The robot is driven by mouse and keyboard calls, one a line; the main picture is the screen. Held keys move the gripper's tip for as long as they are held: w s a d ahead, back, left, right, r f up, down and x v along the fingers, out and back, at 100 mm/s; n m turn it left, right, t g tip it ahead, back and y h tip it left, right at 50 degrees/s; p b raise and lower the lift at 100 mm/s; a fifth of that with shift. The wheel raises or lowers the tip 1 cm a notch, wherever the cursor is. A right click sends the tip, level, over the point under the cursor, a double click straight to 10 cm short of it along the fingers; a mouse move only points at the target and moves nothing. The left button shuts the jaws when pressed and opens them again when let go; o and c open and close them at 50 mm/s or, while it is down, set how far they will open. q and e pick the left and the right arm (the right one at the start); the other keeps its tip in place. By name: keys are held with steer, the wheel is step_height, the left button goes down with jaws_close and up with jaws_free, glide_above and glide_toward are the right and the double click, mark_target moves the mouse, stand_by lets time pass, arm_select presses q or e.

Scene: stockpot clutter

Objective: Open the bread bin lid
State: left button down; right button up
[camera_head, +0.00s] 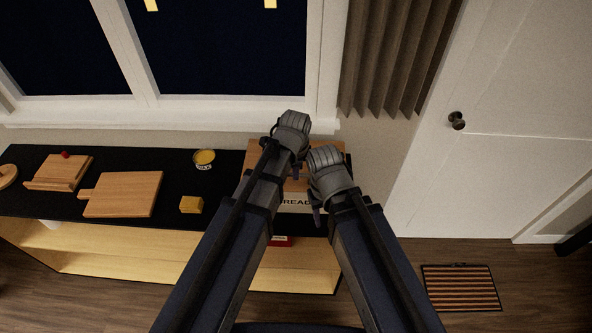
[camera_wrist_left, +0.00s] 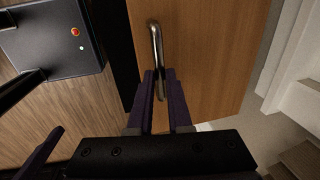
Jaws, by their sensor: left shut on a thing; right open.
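The wooden bread bin (camera_head: 295,185) stands at the right end of the black counter, mostly hidden behind my grippers; part of its label, "READ", shows on the front. In the left wrist view its wooden lid (camera_wrist_left: 200,60) fills the middle, with a metal bar handle (camera_wrist_left: 155,42). My left gripper (camera_wrist_left: 157,90) is shut on the handle near its lower end. In the head view my left gripper (camera_head: 295,170) is over the bin. My right gripper (camera_head: 317,215) is open, in front of the bin's right side. How far the lid is raised is hard to tell.
On the counter (camera_head: 120,230) lie a cutting board (camera_head: 123,194), a wooden block with a red knob (camera_head: 58,173), a yellow-topped tin (camera_head: 204,158) and a yellow block (camera_head: 191,205). A window is behind; a door (camera_head: 500,110) is at right.

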arm_select(q)
steer(key=w+r+g+p, duration=0.1)
steer(key=w+r+p, duration=0.7)
steer(key=r+p, duration=0.1)
steer(key=shift+w+r+p, duration=0.2)
steer(key=shift+r+p, duration=0.1)
steer(key=shift+r, duration=0.3)
steer(key=c, duration=1.3)
jaws_free()
steer(key=o, duration=0.5)
steer(key=shift+w+f, duration=0.25)
steer(key=shift+c, duration=0.2)
step_height(320, 180, up, 8)
steer(key=s+p, duration=0.1)
steer(key=p, duration=0.7)
